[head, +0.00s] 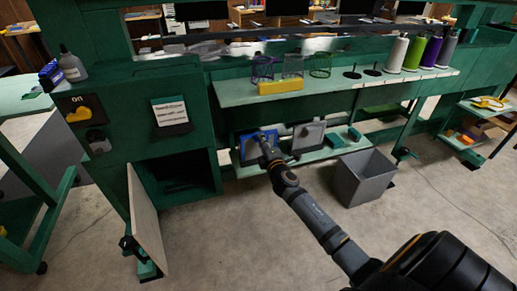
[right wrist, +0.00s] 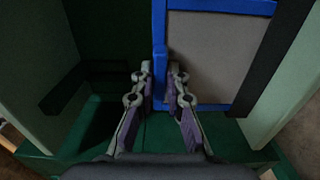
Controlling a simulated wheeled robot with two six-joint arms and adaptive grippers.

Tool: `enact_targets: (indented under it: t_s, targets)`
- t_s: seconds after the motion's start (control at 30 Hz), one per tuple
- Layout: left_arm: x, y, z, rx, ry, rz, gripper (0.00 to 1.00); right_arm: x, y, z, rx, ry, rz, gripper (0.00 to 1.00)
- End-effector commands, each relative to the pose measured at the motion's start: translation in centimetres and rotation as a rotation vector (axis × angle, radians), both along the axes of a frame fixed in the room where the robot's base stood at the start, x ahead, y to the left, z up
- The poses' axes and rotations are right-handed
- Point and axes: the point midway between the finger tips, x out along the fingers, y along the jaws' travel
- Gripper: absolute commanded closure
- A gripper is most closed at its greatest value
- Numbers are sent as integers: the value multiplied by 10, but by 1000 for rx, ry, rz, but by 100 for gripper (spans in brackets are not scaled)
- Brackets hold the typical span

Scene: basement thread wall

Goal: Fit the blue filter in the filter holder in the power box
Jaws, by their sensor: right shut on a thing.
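The blue filter (head: 247,148), a grey panel in a blue frame, stands upright on the lower green shelf. My right gripper (head: 264,137) is in front of it. In the right wrist view the gripper (right wrist: 161,80) is shut on the near left edge of the blue filter (right wrist: 215,60), with a finger on each side of the frame. The green power box (head: 112,130) stands at left with its lower compartment (head: 185,185) open. The inside is dark, and I cannot make out the filter holder. My left gripper is not in view.
The power box door (head: 147,222) stands open towards me. A grey-framed filter (head: 309,137) stands right of the blue one. A grey bin (head: 362,178) stands on the floor right of my arm. The upper shelf (head: 240,94) overhangs the filters.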

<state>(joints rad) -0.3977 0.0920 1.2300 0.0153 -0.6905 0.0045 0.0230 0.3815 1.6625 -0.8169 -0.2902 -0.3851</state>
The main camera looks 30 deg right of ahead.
Motion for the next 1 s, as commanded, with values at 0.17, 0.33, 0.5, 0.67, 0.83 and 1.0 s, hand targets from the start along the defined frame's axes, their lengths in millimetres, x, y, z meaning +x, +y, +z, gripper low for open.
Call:
enact_targets:
  t_s: [0.17,0.33,0.5,0.67,0.83,1.0]
  targets:
    - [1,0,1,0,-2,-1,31,0,0,0,0,0,0,100]
    - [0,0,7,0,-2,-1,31,0,0,7,0,0,0,100]
    - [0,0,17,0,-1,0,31,0,0,18,0,-1,0,100]
    - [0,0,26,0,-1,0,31,0,0,27,0,0,0,100]
    - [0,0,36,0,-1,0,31,0,0,37,1,0,0,100]
    - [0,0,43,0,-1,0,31,0,0,45,1,0,0,100]
